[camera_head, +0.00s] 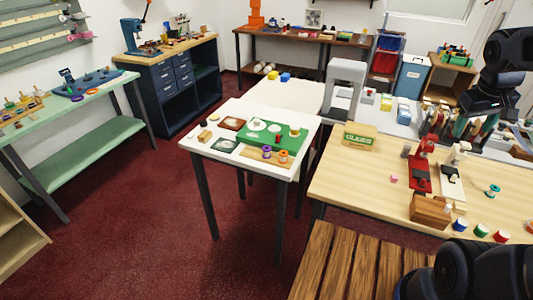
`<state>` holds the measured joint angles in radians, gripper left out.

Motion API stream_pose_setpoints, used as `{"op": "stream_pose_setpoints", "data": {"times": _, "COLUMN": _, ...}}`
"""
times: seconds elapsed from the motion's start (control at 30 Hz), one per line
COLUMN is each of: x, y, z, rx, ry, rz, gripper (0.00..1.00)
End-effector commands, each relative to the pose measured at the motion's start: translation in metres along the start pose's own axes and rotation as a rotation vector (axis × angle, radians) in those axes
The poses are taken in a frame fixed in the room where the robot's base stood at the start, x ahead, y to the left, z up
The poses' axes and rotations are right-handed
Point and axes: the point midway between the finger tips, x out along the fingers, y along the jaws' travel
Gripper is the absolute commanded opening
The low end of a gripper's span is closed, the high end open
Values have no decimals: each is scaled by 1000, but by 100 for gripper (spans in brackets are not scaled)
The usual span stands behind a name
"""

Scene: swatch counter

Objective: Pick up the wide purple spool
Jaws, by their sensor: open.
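A small purple spool (267,152) stands near the front edge of the white table (228,160), left of an orange spool (283,156). It is small in this view, so its width is hard to judge. My gripper (472,126) hangs from my dark arm at the right, over the far side of the wooden counter. It is well to the right of the purple spool and apart from it. Its fingers look open and empty, though they blend with the clutter behind.
A green mat (262,137) with small items lies on the white table. Red floor (150,235) is clear left of the white table.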

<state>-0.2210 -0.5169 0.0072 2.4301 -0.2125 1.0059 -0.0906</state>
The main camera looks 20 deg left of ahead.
Motion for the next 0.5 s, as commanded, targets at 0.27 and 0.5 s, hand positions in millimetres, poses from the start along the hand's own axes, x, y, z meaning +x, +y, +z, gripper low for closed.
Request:
{"op": "stream_pose_setpoints", "data": {"times": 0.27, "x": 19, "y": -28, "z": -64, "rx": -348, "ry": -99, "rz": 88, "gripper": 61}}
{"op": "stream_pose_setpoints", "data": {"times": 0.5, "x": 38, "y": -69, "z": -118, "rx": -646, "ry": -165, "rz": 180, "gripper": 61}}
